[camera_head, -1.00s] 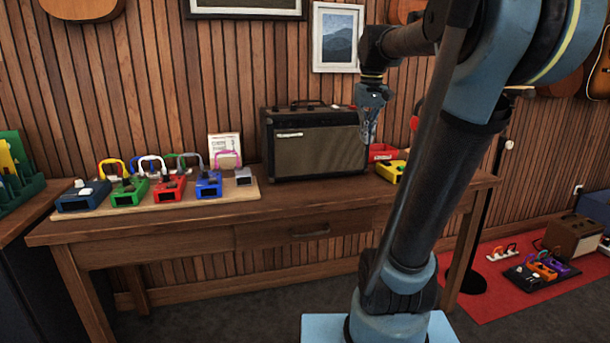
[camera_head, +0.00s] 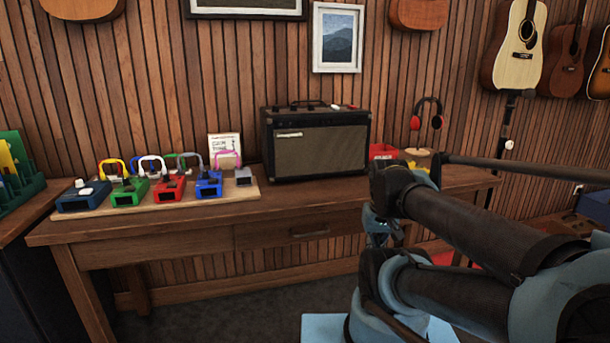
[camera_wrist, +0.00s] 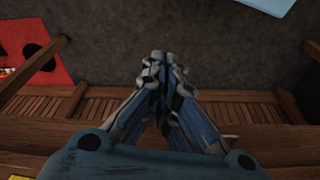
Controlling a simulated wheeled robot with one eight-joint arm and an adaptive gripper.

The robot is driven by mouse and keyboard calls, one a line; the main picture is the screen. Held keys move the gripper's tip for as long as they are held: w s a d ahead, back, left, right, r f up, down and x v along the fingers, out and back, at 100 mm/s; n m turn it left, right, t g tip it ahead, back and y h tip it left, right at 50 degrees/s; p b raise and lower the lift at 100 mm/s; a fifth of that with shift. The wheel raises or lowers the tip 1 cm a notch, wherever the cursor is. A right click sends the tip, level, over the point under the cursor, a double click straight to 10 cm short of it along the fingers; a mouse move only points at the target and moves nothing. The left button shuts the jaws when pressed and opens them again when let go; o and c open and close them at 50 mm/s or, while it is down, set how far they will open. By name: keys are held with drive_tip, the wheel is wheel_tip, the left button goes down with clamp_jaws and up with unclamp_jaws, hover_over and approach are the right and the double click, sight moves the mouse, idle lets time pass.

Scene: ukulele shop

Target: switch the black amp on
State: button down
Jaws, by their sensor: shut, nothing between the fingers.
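The black amp (camera_head: 318,150) stands upright on the wooden table in the head view, with a brown grille front. On its top are a handle, small knobs and a small red-and-white part (camera_head: 343,107), too small to read as on or off. My gripper (camera_head: 378,240) is low at the table's front edge, to the right of and below the amp, partly hidden by my arm. In the wrist view my gripper (camera_wrist: 163,62) is shut and empty, pointing down toward the floor. The amp is not in the wrist view.
The table (camera_head: 225,220) also carries a board of coloured pedals (camera_head: 165,188) left of the amp and a red tray (camera_head: 382,151) to its right. Red headphones (camera_head: 427,115) hang behind. A grey floor (camera_wrist: 200,40) and red mat (camera_wrist: 30,50) show below my gripper.

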idle(0.3)
drive_tip(key=w+d+r+n+t+y, duration=0.2)
drive_tip(key=w+r+t, duration=0.4)
drive_tip(key=w+r, duration=3.7)
wheel_tip(320, 180, up, 4)
drive_tip(key=shift+w+d+n, duration=0.15)
drive_tip(key=shift+d+n, duration=0.1)
drive_tip(key=shift+n, duration=0.15)
hover_over(352, 107)
drive_tip(key=f, duration=0.4)
drive_tip(key=d+f, duration=0.1)
drive_tip(key=f, duration=0.2)
drive_tip(key=shift+w+f, duration=0.1)
drive_tip(key=shift+w, duration=0.25)
wheel_tip(352, 107, down, 3)
drive_tip(key=shift+f, duration=0.5)
